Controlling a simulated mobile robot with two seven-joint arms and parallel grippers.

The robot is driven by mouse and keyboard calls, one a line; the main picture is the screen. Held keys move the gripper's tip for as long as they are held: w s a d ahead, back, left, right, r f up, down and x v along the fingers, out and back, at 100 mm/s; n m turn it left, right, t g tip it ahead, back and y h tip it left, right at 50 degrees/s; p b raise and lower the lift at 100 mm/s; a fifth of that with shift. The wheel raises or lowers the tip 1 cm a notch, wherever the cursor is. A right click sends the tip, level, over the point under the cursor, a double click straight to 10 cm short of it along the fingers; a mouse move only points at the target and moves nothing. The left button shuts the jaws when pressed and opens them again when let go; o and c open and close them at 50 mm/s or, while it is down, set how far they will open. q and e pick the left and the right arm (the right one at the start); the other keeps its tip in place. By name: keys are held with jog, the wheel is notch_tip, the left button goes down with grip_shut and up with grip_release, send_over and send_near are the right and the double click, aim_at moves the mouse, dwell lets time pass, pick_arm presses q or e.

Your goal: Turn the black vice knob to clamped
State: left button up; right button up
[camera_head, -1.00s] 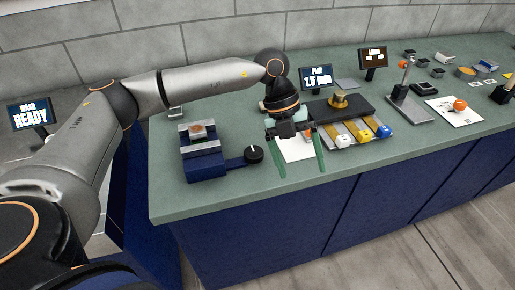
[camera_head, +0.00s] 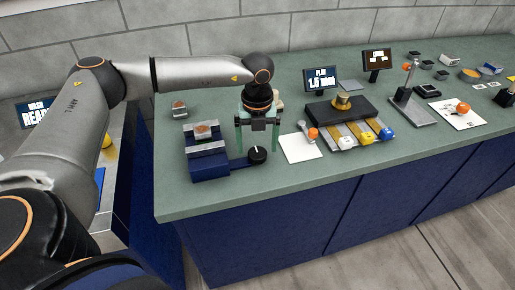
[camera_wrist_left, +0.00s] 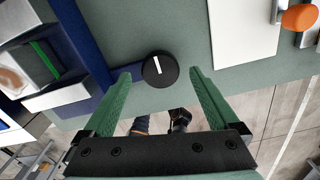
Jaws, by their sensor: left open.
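The black vice knob (camera_head: 257,155) with a white pointer line sits at the end of a blue arm at the right of the blue vice (camera_head: 208,172). In the left wrist view the knob (camera_wrist_left: 160,69) lies just beyond and between the open fingertips, its white line tilted slightly. The vice (camera_wrist_left: 78,28) shows at the upper left there, with a workpiece between its pale jaws. My left gripper (camera_head: 257,148) has green fingers spread apart, pointing down above and around the knob. It holds nothing. I cannot tell whether a finger touches the knob. My right gripper is not in view.
A white sheet (camera_head: 296,149) lies right of the knob, with an orange-knobbed tool on it. A black fixture (camera_head: 340,110) with coloured sliders and a "PLAY" screen (camera_head: 321,79) stand farther right. The counter's front edge is close to the knob.

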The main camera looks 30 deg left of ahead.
pick_arm(q)
jog(key=shift+f, duration=1.3)
jog(key=shift+c, duration=0.4)
jog(key=c, duration=1.3)
